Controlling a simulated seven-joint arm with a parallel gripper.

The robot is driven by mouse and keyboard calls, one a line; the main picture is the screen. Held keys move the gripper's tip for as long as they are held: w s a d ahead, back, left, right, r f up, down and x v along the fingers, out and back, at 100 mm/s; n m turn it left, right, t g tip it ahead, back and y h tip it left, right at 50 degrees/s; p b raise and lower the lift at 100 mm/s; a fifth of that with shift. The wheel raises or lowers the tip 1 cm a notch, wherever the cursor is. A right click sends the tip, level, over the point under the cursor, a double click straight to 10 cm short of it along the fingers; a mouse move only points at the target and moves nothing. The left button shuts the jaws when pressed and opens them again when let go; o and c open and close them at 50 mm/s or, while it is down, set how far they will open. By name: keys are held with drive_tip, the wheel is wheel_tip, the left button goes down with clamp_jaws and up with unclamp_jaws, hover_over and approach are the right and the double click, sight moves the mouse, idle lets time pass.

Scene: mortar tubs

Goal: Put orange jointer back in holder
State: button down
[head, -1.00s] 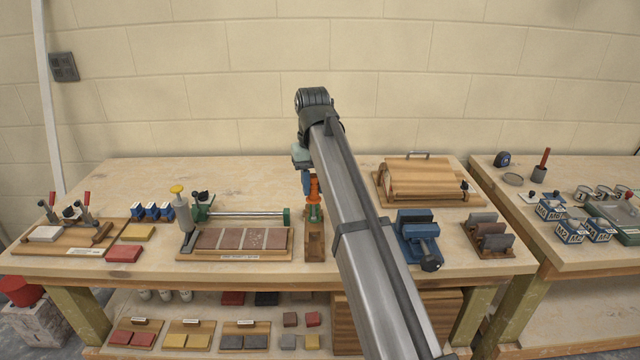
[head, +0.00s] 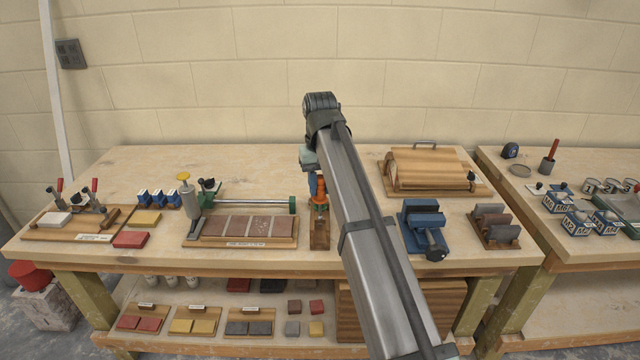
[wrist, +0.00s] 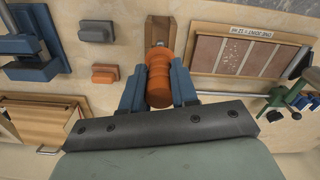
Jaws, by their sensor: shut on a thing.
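The orange jointer (head: 320,197) has a ridged orange handle, which also shows in the wrist view (wrist: 158,75). My gripper (head: 312,183) is shut on this handle; its blue fingers lie on both sides of it in the wrist view (wrist: 158,90). The wooden holder (head: 320,236) is a narrow block near the bench's front edge. The jointer appears right over the holder, whose far end shows beyond the handle in the wrist view (wrist: 160,22). The jointer's lower part is hidden, and I cannot tell whether it is inside the holder.
A board of brick-coloured strips (head: 243,228) stands close left of the holder, with a green-ended metal bar (head: 250,212) behind it. A blue vise (head: 424,226) and a rack of blocks (head: 495,226) are to the right.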

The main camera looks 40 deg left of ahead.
sight(320, 216)
drive_tip(key=shift+f, duration=0.2)
idle(0.5)
drive_tip(key=shift+f, duration=1.6)
drive_tip(key=shift+f, duration=0.15)
drive_tip(key=shift+f, duration=1.05)
drive_tip(key=shift+f, duration=0.2)
drive_tip(key=shift+f, duration=0.6)
drive_tip(key=c, duration=0.8)
unclamp_jaws()
drive_tip(key=shift+o, duration=0.4)
